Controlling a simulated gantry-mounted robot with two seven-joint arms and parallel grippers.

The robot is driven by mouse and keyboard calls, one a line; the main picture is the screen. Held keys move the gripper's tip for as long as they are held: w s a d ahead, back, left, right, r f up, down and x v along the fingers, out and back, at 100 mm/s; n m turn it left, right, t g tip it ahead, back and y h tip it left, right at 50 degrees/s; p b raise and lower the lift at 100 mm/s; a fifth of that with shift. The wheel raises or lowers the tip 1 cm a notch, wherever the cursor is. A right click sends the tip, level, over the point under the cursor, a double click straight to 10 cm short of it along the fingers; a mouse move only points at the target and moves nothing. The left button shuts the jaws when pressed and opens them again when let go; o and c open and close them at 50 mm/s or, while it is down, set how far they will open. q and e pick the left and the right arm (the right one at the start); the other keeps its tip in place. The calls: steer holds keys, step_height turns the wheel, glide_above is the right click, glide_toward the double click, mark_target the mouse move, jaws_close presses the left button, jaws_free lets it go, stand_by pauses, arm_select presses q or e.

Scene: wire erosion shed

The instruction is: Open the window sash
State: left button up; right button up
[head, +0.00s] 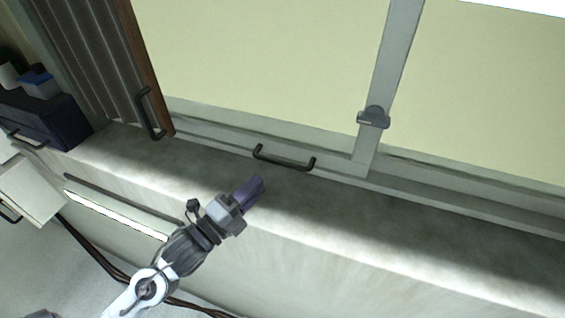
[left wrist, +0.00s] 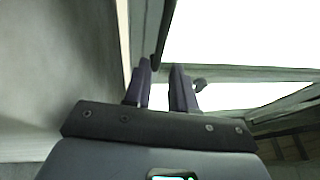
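The window sash (head: 270,50) has pale frame bars and a pale yellow pane. A dark bar handle (head: 284,163) sits on its bottom rail. A grey latch (head: 374,118) is on the upright bar to the right. My left gripper (head: 255,185) is over the sill, just in front of and left of the handle, apart from it in the head view. In the left wrist view its two dark purple fingers (left wrist: 160,78) stand apart with nothing seen between them. A dark bar, likely the handle (left wrist: 163,30), shows beyond the fingertips. My right gripper is not in view.
The stone sill (head: 420,220) is clear along the window. A ribbed shutter (head: 85,50) with a wooden edge and its own dark handle (head: 149,115) stands at left. A dark blue box (head: 50,120) is at far left. Cables hang below the sill.

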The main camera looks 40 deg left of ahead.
mark_target(282, 161)
arm_select(q)
steer(key=w+p, duration=0.1)
steer(key=w, duration=0.1)
steer(key=w+r, duration=0.1)
steer(key=w, duration=0.2)
steer(key=w+p, duration=0.1)
steer(key=w, duration=0.2)
steer(key=shift+d+r+p, duration=0.15)
steer(key=shift+r+p, duration=0.15)
steer(key=shift+r, duration=0.05)
steer(key=shift+w, duration=0.75)
jaws_close()
